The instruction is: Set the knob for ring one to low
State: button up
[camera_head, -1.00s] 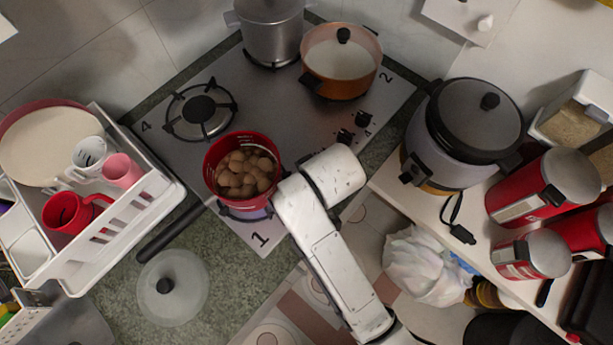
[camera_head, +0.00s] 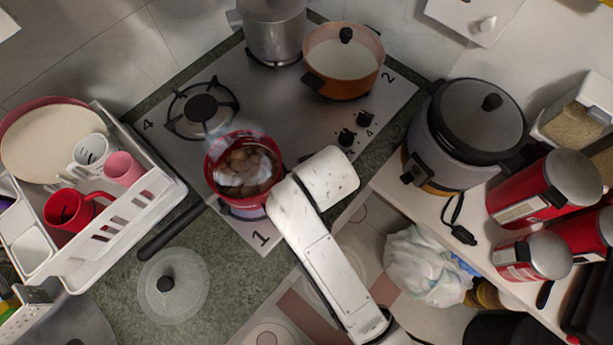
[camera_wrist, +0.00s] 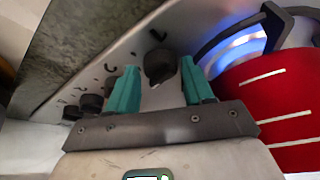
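In the wrist view a dark knob (camera_wrist: 158,66) sits on the steel panel, between and just beyond the tips of my gripper's two teal fingers (camera_wrist: 160,78). The fingers are apart; I cannot tell if they touch the knob. Blue flame glows on the burner (camera_wrist: 236,45) beside it, next to a red pot (camera_wrist: 262,85). In the head view the red pot (camera_head: 243,168), holding brown round food, stands on the ring by the label "1" (camera_head: 261,239). My arm hides the gripper and this knob there.
More knobs (camera_wrist: 91,102) line the panel to the left in the wrist view. The pot's handle (camera_head: 170,232) points lower left. An orange pot (camera_head: 342,85) and a steel pot (camera_head: 272,40) stand at the back. A rice cooker (camera_head: 462,140) is to the right.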

jog(key=shift+o, duration=1.1)
jog(key=shift+s, duration=0.1)
jog(key=v, duration=1)
jog(key=shift+r+b, duration=0.4)
jog(key=shift+b, duration=0.05)
